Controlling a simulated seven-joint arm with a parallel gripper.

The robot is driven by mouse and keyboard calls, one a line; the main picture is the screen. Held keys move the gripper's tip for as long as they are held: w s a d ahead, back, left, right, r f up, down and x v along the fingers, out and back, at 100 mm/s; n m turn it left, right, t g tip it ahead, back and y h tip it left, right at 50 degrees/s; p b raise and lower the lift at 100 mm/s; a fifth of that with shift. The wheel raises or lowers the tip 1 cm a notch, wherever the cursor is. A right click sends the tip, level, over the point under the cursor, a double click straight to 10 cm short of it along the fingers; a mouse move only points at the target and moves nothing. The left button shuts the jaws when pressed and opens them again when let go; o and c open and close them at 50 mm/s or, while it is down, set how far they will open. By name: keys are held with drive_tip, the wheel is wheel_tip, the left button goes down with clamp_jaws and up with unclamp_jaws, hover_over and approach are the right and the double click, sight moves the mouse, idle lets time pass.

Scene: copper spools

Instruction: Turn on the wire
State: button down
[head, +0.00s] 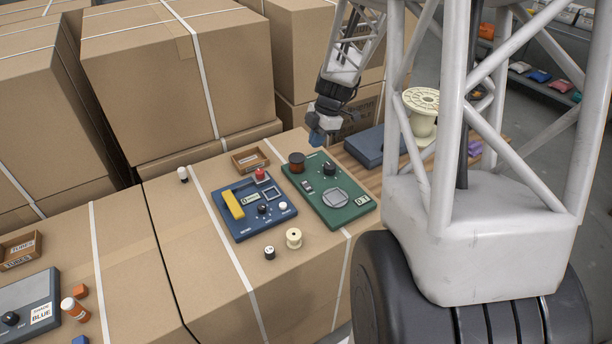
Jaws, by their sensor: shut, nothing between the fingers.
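A green panel (336,208) lies on the cardboard box top, with a dark copper-coloured spool (297,162) at its far left corner, a black knob (330,169), a small switch (308,186), a grey square plate (335,197) and a small display (362,200). A blue panel (236,228) lies beside it on the left, with a yellow bar (233,204), a display, a red knob (260,174) and small knobs. No loose wire can be made out. My gripper (317,139) is shut and empty, beyond the green panel's far edge, apart from the knob.
A cream spool (293,238) and a small black-and-white cylinder (269,252) stand in front of the panels. A small brown tray (250,160) lies behind. A large cream spool (421,110) stands at the right, partly behind my frame. Tall boxes (165,75) rise behind.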

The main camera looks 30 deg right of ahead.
drive_tip(key=shift+f, duration=0.1)
hover_over(303, 183)
drive_tip(key=f, duration=0.7)
drive_tip(key=d+f, duration=0.1)
drive_tip(key=f, duration=0.3)
drive_tip(key=shift+s+f, duration=0.1)
drive_tip(key=shift+s, duration=0.25)
drive_tip(key=shift+w+f, duration=0.15)
drive_tip(key=shift+f, duration=0.95)
